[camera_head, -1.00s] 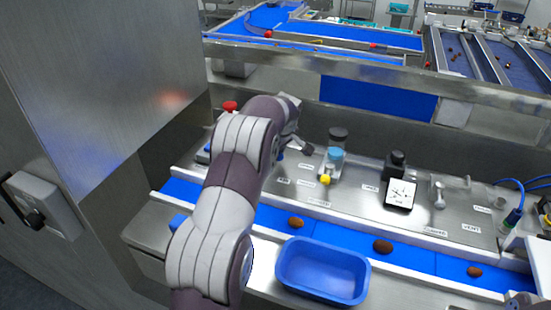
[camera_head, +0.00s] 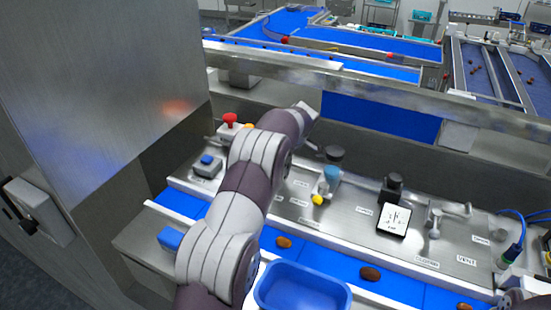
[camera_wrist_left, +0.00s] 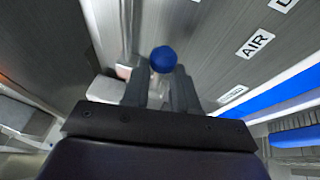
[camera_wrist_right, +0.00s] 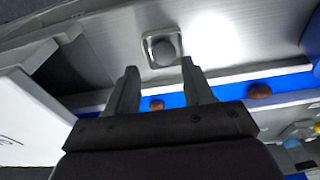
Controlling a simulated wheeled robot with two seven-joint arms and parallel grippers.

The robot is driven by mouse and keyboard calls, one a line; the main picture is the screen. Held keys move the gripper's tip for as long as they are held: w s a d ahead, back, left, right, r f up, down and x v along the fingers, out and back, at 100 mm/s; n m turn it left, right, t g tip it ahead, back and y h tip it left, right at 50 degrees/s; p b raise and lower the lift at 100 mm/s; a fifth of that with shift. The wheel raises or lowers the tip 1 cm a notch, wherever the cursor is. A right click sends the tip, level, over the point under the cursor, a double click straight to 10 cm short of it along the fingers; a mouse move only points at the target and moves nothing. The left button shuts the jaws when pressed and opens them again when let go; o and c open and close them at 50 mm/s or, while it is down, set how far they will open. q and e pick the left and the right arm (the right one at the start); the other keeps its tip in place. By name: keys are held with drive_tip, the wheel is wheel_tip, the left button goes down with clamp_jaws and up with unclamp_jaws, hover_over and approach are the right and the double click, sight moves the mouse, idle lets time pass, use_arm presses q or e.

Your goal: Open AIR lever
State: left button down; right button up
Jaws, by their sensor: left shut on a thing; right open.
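In the left wrist view, a lever with a round blue knob (camera_wrist_left: 163,58) stands between the fingers of my left gripper (camera_wrist_left: 161,88), which is shut on it. The AIR label (camera_wrist_left: 254,44) is on the steel panel to the right of the knob. In the head view my left arm hides this lever and most of the gripper. In the right wrist view my right gripper (camera_wrist_right: 160,78) is open and empty, with a round grey knob in a square frame (camera_wrist_right: 163,48) beyond its fingertips.
A red button (camera_head: 230,119) and a blue-topped button box (camera_head: 207,165) sit left of my arm. A yellow knob (camera_head: 318,200), a gauge (camera_head: 394,220) and a metal lever (camera_head: 435,222) stand to the right. A blue tray (camera_head: 303,308) and a belt with dates (camera_head: 370,274) lie in front.

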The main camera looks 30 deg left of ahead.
use_arm(q)
drive_tip(key=shift+s+f, duration=0.1)
drive_tip(key=shift+f, duration=0.05)
drive_tip(key=c, duration=1)
unclamp_jaws()
drive_tip(key=shift+o, duration=0.5)
drive_tip(key=shift+w, duration=0.2)
use_arm(e)
drive_tip(key=shift+w, duration=0.2)
use_arm(q)
drive_tip(key=p+v, duration=0.4)
drive_tip(key=v, duration=0.3)
drive_tip(key=shift+d+r+p, duration=0.2)
drive_tip(key=shift+r+p, duration=0.05)
drive_tip(key=shift+p, duration=0.1)
use_arm(e)
wheel_tip(320, 180, up, 5)
drive_tip(key=shift+s+f, duration=0.1)
drive_tip(key=shift+f, duration=0.1)
